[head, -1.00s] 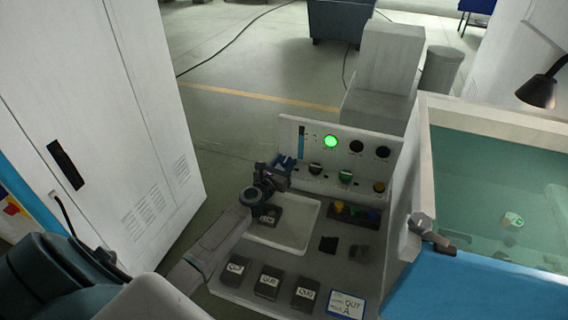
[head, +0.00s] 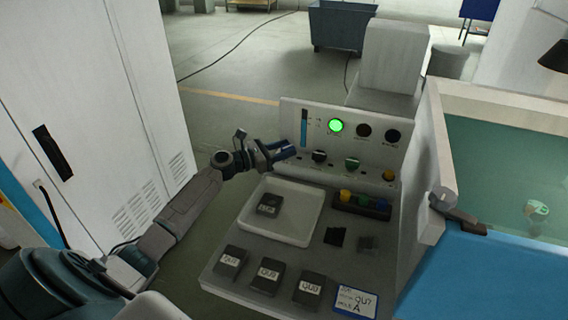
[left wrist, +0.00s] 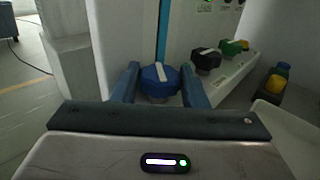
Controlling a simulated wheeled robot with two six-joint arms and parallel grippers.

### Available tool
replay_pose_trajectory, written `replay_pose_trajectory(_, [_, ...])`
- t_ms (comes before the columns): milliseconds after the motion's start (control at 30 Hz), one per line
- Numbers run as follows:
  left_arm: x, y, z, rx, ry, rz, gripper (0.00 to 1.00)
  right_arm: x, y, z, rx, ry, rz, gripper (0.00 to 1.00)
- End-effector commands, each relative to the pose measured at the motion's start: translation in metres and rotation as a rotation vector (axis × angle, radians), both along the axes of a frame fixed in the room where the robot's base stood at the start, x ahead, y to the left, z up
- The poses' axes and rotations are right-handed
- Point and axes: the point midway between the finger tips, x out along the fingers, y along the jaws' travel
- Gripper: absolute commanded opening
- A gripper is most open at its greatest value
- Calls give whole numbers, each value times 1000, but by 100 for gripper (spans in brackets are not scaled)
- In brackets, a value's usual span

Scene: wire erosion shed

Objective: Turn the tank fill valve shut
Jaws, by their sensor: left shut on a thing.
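The tank fill valve looks to be the blue knob (left wrist: 160,82) with a white pointer bar, at the panel's left end in the left wrist view. Its bar runs roughly up and down in that picture. My left gripper (left wrist: 159,86) has one finger on each side of the knob and is shut on it. In the head view my left gripper (head: 288,150) reaches the left end of the control panel (head: 348,122) and hides the knob there. A blue level strip (head: 304,128) stands just above. My right gripper is not in view.
Black knob (head: 319,157), green knob (head: 352,164) and yellow knob (head: 389,175) sit right of the valve. A green lamp (head: 335,126) glows. Below are a white tray (head: 250,222) with a black block (head: 269,204), and several labelled blocks. A water tank (head: 500,255) stands right.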

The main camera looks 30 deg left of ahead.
Motion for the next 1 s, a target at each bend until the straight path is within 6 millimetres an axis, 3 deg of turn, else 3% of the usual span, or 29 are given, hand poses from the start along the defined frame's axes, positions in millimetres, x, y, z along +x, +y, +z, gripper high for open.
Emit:
replay_pose_trajectory(33, [2,3,-8,3,-5,-41,17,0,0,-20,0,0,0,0])
replay_pose_trajectory(100, [3,3,-7,2,-5,-107,17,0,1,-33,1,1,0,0])
replay_pose_trajectory(400, [6,6,-4,0,-5,-386,17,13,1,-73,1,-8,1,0])
replay_pose_trajectory(633, [7,6,-2,-1,-4,-534,17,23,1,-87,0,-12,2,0])
replay_pose_trajectory(1000, [8,7,0,1,-3,-658,17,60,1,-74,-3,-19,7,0])
